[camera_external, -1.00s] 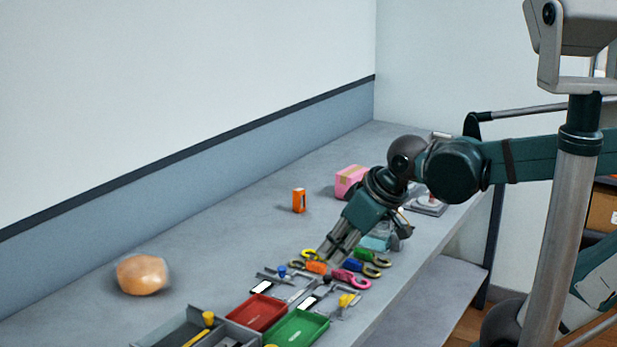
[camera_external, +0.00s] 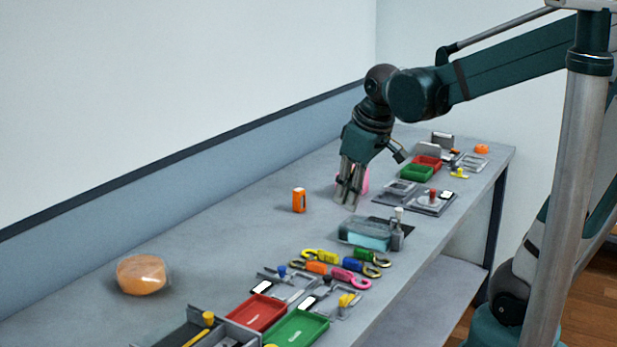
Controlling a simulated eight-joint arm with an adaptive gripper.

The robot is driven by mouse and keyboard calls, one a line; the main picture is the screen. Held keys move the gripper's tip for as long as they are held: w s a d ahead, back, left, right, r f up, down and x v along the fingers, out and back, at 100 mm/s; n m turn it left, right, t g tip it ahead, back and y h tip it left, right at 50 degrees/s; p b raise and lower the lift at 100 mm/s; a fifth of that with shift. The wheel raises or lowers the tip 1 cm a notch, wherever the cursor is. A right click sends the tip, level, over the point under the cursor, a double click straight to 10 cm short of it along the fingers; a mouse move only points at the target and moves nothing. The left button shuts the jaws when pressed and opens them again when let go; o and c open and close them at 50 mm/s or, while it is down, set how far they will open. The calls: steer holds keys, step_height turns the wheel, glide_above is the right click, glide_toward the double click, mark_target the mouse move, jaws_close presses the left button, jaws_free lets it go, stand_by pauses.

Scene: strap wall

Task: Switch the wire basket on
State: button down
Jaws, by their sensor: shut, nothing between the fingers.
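I cannot make out a wire basket or its switch in this view. My gripper (camera_external: 349,202) points down above the middle of the bench, and its fingers are shut and empty. A pink box (camera_external: 365,181) is partly hidden behind the fingers. A grey box with a teal front (camera_external: 364,235) sits just below and right of the fingertips in the picture. A small grey bottle-like item (camera_external: 397,230) stands beside it. Whether the fingertips touch anything is hard to tell; they look apart from the grey box.
The long grey bench (camera_external: 220,240) runs along a wall. An orange can (camera_external: 299,200) and a clear bowl with orange contents (camera_external: 143,274) stand toward the wall. Coloured-handled tools (camera_external: 345,268), a red tray (camera_external: 257,312) and a green tray (camera_external: 297,328) lie nearer. More trays (camera_external: 417,173) crowd the far end.

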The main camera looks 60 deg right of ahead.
steer(key=d+r+g+p, duration=0.2)
steer(key=d+r+p, duration=0.2)
steer(key=d+p, duration=0.55)
steer(key=r+g+y+p, duration=0.1)
steer(key=g+p, duration=0.1)
steer(key=p, duration=0.3)
glide_above(397, 209)
steer(key=shift+r, duration=0.15)
steer(key=shift+f, duration=7)
steer(key=shift+f, duration=0.1)
